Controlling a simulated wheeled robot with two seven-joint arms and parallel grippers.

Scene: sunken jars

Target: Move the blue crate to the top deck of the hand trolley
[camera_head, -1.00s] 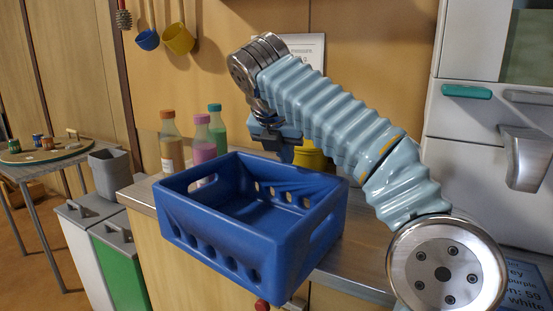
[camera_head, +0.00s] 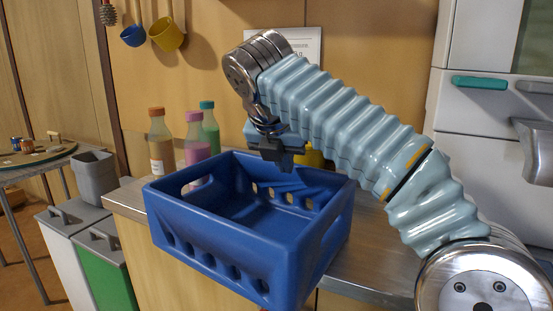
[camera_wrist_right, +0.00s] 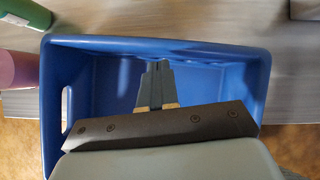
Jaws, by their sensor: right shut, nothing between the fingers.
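The blue crate (camera_head: 215,262) sits upright on the counter, its near side reaching over the front edge. It looks empty, with slotted walls and a hand hole in each end. My right gripper (camera_head: 277,158) is at the crate's far rim and hides part of it. In the right wrist view, the shut, empty fingers (camera_wrist_right: 156,80) show over the inside of the crate (camera_wrist_right: 210,85). I cannot tell whether they touch it. My left gripper and the hand trolley are not in view.
Orange-capped (camera_head: 161,140), pink (camera_head: 197,140) and green (camera_head: 210,128) bottles stand behind the crate's left end. A yellow thing (camera_head: 312,157) is partly hidden behind my right arm. Bins (camera_head: 75,215) stand left of the counter (camera_head: 375,275). Its top is bare right of the crate.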

